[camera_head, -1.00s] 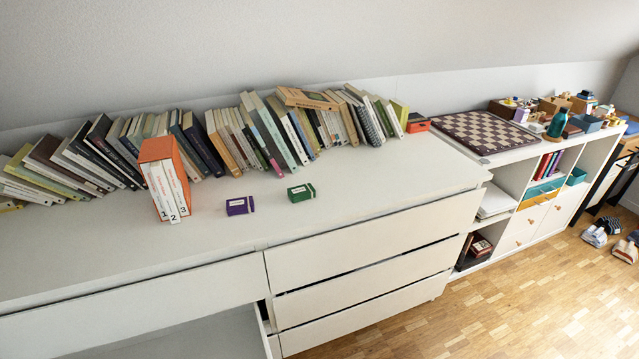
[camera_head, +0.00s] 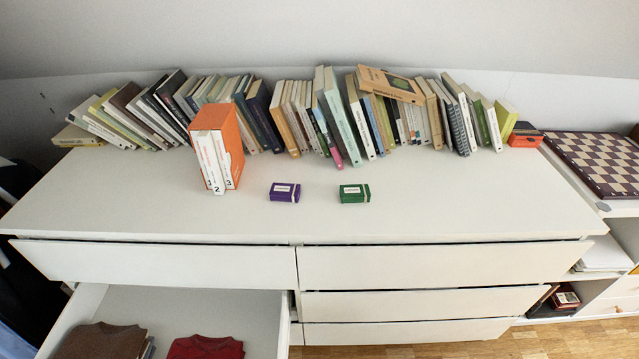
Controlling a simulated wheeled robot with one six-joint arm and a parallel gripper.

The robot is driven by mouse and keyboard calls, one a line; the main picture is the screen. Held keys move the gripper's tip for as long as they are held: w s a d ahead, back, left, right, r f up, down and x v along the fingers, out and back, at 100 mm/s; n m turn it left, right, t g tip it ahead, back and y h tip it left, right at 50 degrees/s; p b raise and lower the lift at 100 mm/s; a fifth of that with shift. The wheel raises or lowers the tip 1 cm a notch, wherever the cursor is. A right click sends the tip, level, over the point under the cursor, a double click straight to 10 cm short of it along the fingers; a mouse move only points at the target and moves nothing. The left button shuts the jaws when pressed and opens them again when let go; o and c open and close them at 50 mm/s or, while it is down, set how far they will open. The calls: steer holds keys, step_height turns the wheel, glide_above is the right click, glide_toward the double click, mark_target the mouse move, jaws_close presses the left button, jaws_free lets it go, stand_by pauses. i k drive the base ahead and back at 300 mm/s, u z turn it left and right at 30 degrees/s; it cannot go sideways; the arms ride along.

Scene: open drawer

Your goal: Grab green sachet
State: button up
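A small green sachet (camera_head: 354,194) with a white label lies on top of the white dresser (camera_head: 430,205), right of the middle and near its front edge. A similar purple sachet (camera_head: 285,192) lies a short way to its left, apart from it. Nothing covers the green sachet. My gripper is not in view.
An orange slipcase with white books (camera_head: 229,130) stands left of the sachets. A long row of leaning books (camera_head: 300,115) lines the back. An open drawer (camera_head: 200,305) at lower left holds folded clothes. A chessboard (camera_head: 600,160) is at far right. The dresser top around the sachets is clear.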

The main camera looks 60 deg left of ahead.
mark_target(349, 194)
steer(key=u, duration=1)
steer(key=i, duration=0.85)
steer(key=u, duration=0.9)
